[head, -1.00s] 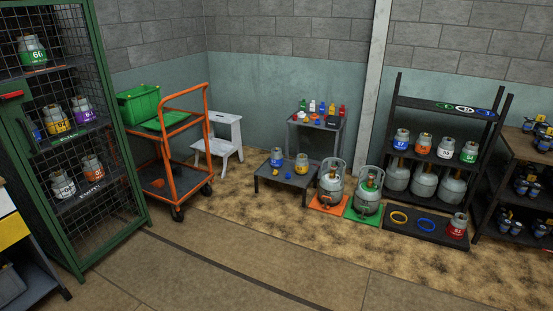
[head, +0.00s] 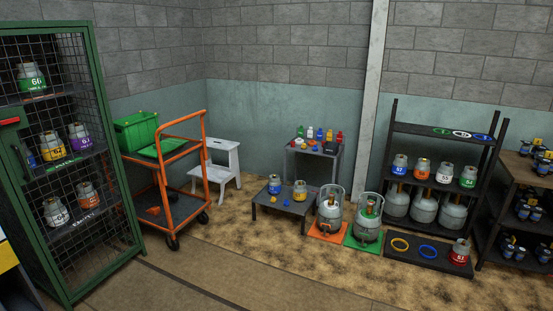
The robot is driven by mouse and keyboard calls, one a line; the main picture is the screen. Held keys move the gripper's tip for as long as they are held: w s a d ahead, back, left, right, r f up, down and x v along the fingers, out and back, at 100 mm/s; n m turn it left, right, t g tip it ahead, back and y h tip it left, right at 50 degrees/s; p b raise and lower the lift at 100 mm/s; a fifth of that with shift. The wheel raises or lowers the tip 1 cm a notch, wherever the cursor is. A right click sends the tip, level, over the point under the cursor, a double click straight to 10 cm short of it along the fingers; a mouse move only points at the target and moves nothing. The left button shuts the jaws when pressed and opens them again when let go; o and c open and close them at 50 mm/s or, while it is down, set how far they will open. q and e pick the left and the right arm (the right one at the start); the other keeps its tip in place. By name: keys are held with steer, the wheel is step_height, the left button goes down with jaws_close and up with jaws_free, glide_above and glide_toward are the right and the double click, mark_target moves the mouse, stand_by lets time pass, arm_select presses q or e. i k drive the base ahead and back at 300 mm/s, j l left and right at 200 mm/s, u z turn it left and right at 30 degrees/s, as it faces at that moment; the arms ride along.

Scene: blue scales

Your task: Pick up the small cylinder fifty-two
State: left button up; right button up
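Several small gas cylinders with coloured, numbered bands are in the head view. On the black rack at the right stand a blue-banded one (head: 400,169), an orange-banded one (head: 421,172), a white-banded one (head: 443,173) and a green-banded one (head: 468,176). A red-banded one (head: 460,254) stands on the low black platform. The numbers are too small to tell surely which is fifty-two. Neither of my grippers is in view.
A green mesh cage (head: 107,150) with more cylinders stands at the left. An orange trolley (head: 201,170), a white step stool (head: 228,180) and two large cylinders on orange (head: 320,236) and green (head: 355,244) mats stand along the back. The floor in front is free.

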mark_target(274, 183)
steer(key=i+j, duration=0.15)
steer(key=i, duration=1.75)
steer(key=i+j, duration=0.15)
steer(key=i, duration=1.8)
steer(key=j+u, duration=0.05)
